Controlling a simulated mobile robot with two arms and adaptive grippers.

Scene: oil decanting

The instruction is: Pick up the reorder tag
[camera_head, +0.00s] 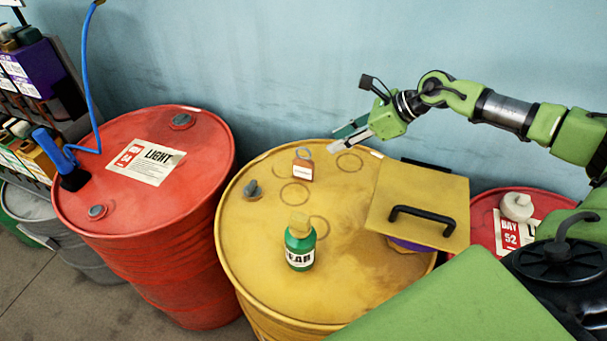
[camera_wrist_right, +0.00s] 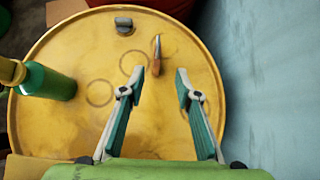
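The reorder tag appears to be a small orange-brown tag (camera_head: 302,168) with a white label and a grey loop. It is on top of the yellow drum (camera_head: 262,288), towards the back. In the right wrist view the tag (camera_wrist_right: 156,58) shows nearly edge-on, just beyond the fingertips and roughly between their lines. My right gripper (camera_head: 337,139) is open and empty, to the right of the tag and apart from it. Its two fingers (camera_wrist_right: 155,83) are spread wide in the wrist view. My left gripper is not in view.
A green bottle (camera_head: 300,252) stands on the drum, nearer the front. A yellow panel with a black handle (camera_head: 423,222) covers the drum's right side. A grey bung (camera_head: 252,189) is left of the tag. A red drum (camera_head: 150,205) stands left; the blue wall (camera_head: 300,70) is behind.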

